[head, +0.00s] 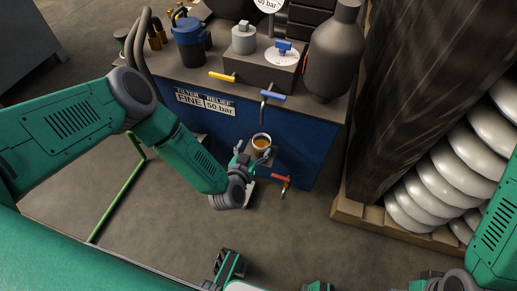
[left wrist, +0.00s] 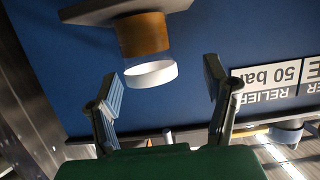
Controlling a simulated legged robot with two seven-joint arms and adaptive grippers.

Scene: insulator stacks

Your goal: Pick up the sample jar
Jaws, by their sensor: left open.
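The sample jar (head: 261,143) is a small open clear jar with amber liquid and a pale rim. It stands at the front of the blue cabinet, below the blue-handled tap. In the left wrist view, which is upside down, the jar (left wrist: 146,38) sits on a grey bracket (left wrist: 90,10). My left gripper (head: 254,162) is open close in front of the jar. Its two fingers (left wrist: 165,88) are spread, with the jar's white rim between and just beyond them. I see no contact. My right gripper (head: 229,266) shows partly at the bottom edge, away from the jar; its jaw state is unclear.
The blue cabinet (head: 300,150) carries a grey bottle (head: 335,55), valves and a blue canister (head: 188,42). A red-handled valve (head: 282,180) sticks out low, right of the jar. White insulator discs (head: 440,185) stand in a wooden crate at right. Floor in front is clear.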

